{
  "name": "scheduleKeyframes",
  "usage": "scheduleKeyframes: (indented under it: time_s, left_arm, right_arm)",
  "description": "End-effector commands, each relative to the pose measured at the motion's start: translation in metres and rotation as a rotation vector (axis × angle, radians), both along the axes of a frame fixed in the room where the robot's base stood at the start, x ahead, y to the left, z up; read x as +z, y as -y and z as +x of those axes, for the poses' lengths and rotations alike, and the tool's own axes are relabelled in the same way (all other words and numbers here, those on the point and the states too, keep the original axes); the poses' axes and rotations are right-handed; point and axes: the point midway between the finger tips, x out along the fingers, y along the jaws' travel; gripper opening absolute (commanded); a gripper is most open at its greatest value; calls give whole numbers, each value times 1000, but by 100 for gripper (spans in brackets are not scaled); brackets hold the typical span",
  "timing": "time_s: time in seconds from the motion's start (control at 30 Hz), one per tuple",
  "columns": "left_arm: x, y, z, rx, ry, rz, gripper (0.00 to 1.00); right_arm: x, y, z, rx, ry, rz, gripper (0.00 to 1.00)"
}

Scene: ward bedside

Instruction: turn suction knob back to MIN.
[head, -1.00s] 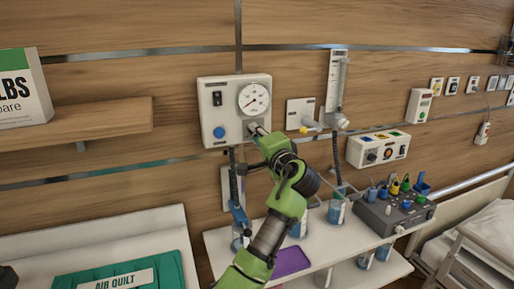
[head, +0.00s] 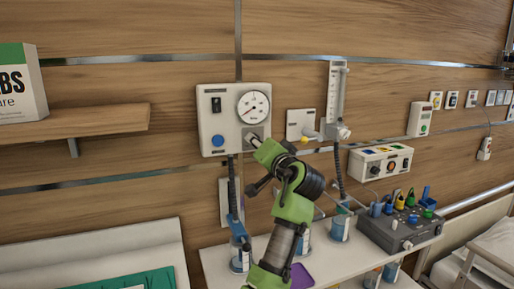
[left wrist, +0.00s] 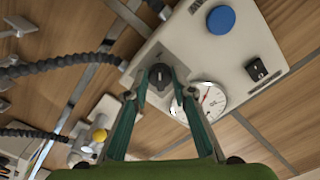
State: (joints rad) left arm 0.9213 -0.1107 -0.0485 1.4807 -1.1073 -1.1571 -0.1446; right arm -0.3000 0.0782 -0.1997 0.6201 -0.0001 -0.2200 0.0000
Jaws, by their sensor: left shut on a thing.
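The suction unit (head: 213,127) is a pale wall box with a round gauge (head: 253,107), a black switch (head: 216,104) and a blue button (head: 218,140). The dark suction knob (left wrist: 160,76) shows in the left wrist view, on the box's face close to the gauge (left wrist: 203,99). My left gripper (head: 254,139) reaches up to the box's lower right; its two green fingers (left wrist: 161,84) stand on either side of the knob, shut on it. In the head view the gripper hides the knob, and I cannot read its setting. My right gripper is not in view.
A flowmeter (head: 336,95) hangs on the wall right of the unit. Hoses run down to jars (head: 240,255) on a white shelf (head: 215,262). A grey device (head: 395,235) with coloured connectors stands at the right. A wooden shelf (head: 90,122) holds a box at left.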

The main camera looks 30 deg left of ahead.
Motion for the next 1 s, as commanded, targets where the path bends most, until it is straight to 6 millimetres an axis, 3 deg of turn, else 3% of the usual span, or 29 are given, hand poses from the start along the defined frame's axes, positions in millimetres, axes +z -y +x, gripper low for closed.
scheduleKeyframes:
  time_s: [0.33,0.37,0.4,0.43,0.77,1.0]
  left_arm:
    - [-2,0,0,0,-1,-5,2]
    - [-2,0,0,0,-1,-5,26]
    - [-2,0,0,0,-1,-5,36]
    - [-2,0,0,0,-1,-4,39]
    - [-1,1,-1,0,1,-2,39]
    - [-1,24,-20,-3,1,-5,39]
  right_arm:
    - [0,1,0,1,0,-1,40]
    - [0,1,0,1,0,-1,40]
    - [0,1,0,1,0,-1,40]
    - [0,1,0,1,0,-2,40]
    - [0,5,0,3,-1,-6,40]
    - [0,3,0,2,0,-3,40]
